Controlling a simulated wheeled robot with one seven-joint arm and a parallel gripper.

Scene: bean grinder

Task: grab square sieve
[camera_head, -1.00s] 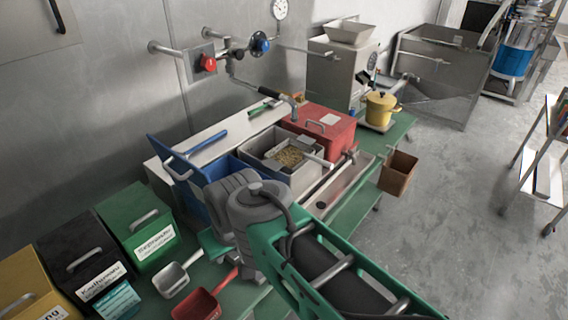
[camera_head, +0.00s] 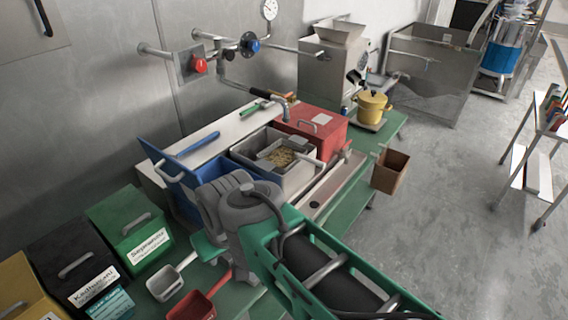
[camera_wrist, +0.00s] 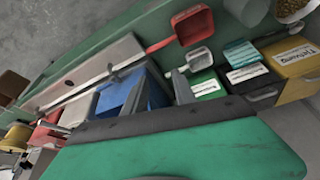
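A grey square container (camera_head: 296,178) stands on the green bench. In it lies what looks like the square sieve (camera_head: 266,155), a metal square with a light handle to the right and yellowish grains in it. Which part is sieve and which is container is hard to tell. My gripper is hidden behind my grey and green arm in the head view. In the wrist view my gripper (camera_wrist: 158,88) shows two grey fingers apart, nothing between them, with the blue bin (camera_wrist: 150,95) behind them. The sieve cannot be made out in the wrist view.
A blue bin (camera_head: 185,191) with its lid up stands left of the container, a red box (camera_head: 320,130) behind it. A tap (camera_head: 283,112) reaches over this area. Labelled boxes and two scoops lie front left. A brown box (camera_head: 391,172) hangs at the bench's right edge.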

